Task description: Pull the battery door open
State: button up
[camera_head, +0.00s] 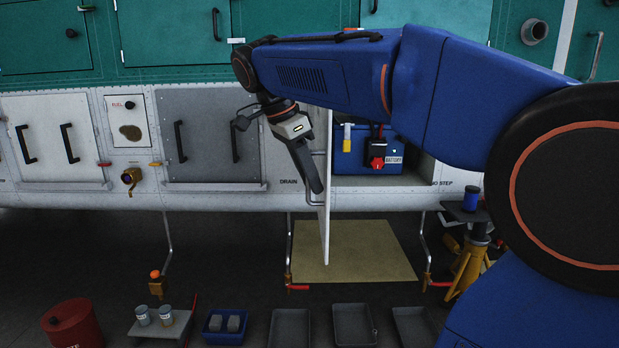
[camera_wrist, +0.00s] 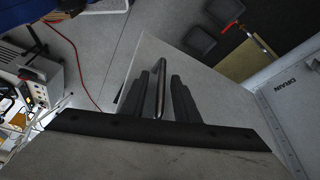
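The battery door (camera_head: 326,195) stands swung out from the white fuselage side, seen almost edge-on in the head view. Its pale face (camera_wrist: 215,100) fills the middle of the wrist view. My gripper (camera_head: 314,180) is on the left of the door. In the wrist view, my gripper (camera_wrist: 160,92) has its dark fingers close on both sides of the metal door handle (camera_wrist: 160,75) and looks shut on it. The open bay shows a blue battery (camera_head: 352,158) with a BATTERY label and a red connector (camera_head: 377,162). Finger contact is hard to see.
Grey trays (camera_head: 290,328), a blue bin (camera_head: 226,326) and a red drum (camera_head: 74,325) stand on the floor below. A yellow jack (camera_head: 468,262) is right of the bay. A tan mat (camera_head: 365,252) lies under the door. A red cable (camera_wrist: 85,85) crosses the floor.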

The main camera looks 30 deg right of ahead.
jog(key=v, duration=1.2)
jog(key=shift+d, duration=0.1)
